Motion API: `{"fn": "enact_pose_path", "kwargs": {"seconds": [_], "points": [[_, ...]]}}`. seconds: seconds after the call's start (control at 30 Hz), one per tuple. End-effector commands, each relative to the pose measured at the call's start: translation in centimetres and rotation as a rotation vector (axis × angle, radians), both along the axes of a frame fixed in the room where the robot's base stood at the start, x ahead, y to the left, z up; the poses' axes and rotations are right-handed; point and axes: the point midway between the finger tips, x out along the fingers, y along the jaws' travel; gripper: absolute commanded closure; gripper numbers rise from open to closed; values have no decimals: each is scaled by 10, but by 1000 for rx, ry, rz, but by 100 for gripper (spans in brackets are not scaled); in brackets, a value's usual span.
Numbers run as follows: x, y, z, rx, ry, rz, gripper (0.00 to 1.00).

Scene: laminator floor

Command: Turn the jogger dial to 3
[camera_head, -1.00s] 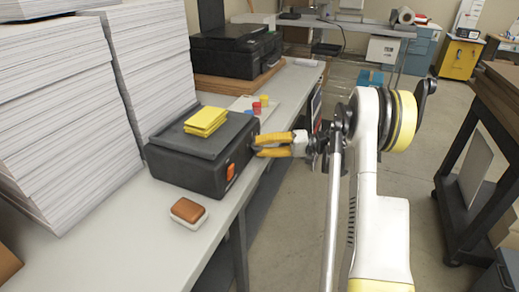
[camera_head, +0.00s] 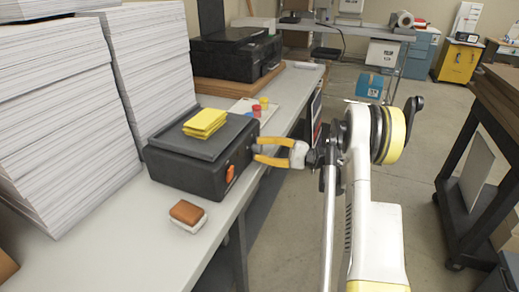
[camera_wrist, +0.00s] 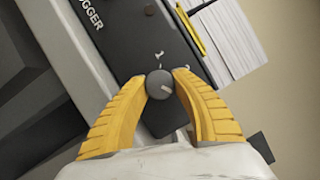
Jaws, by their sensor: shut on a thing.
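The jogger (camera_head: 190,172) is a dark box on the bench in the head view, with a yellow pad (camera_head: 205,123) on its top. In the wrist view its dark panel (camera_wrist: 118,42) carries the lettering "JOGGER". The round grey dial (camera_wrist: 160,84) sits between the two yellow fingertips of my gripper (camera_wrist: 161,86), with a pale pointer mark on its face. A numeral 1 shows above the dial; other marks are too small or hidden by the fingers. My gripper (camera_head: 257,149) is shut on the dial at the jogger's right end face.
Tall paper stacks (camera_head: 60,120) stand left of the jogger. An orange and white block (camera_head: 188,214) lies in front of it. An orange switch (camera_head: 230,174) is on the jogger's side. Open floor lies right of the bench.

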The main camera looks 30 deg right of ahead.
Motion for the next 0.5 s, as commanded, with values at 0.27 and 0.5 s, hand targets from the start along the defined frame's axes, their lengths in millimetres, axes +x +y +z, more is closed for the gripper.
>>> {"fn": "enact_pose_path", "kwargs": {"seconds": [0.27, 0.5], "points": [[0, 1, 0, 12, 10, 3, 99], [0, 1, 0, 12, 9, 3, 66]]}}
